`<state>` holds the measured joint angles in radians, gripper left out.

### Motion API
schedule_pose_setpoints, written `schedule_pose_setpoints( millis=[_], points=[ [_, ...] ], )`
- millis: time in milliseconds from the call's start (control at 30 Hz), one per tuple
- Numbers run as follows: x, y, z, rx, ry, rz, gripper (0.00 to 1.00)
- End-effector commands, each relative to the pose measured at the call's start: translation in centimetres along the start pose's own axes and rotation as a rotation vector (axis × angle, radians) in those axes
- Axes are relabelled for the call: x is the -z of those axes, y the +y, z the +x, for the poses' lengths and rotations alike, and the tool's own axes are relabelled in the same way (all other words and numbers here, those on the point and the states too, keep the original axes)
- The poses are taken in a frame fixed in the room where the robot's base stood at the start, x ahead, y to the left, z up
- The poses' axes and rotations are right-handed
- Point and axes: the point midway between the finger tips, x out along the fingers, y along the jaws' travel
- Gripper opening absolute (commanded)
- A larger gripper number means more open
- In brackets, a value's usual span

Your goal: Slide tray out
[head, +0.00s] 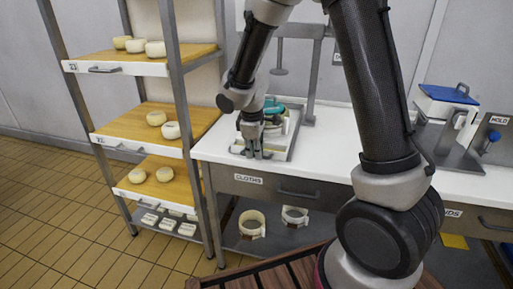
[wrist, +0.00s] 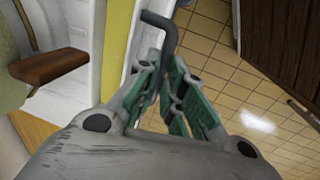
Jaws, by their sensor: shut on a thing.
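My gripper (head: 258,152) is over the left part of the white worktop, at the front of a grey metal tray (head: 291,146) under a press-like stand. In the wrist view, my gripper's green-padded fingers (wrist: 170,92) are shut on a dark bent handle (wrist: 158,20). The handle passes between the fingers. Its join to the tray is hidden. A teal-topped item (head: 273,107) stands on or just behind the tray, partly hidden by my gripper.
A rack (head: 180,75) with boards of pale round cheeses stands left of the worktop. A drawer labelled CLOTHS (head: 285,187) is below the front edge. A blue-lidded container (head: 447,93) is at right. A slatted wooden surface (head: 290,270) lies low in front.

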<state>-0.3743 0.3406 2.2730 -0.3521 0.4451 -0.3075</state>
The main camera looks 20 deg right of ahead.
Motion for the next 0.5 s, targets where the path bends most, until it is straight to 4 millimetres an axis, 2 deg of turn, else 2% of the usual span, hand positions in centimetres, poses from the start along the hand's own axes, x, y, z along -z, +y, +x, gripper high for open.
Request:
schedule_pose_setpoints(
  millis=[167,500],
  points=[
    [0.05,-0.75,-0.20,-0.001,0.001,-0.001,0.00],
    [0.06,-0.82,-0.22,-0.001,0.002,0.000,0.00]
  ],
)
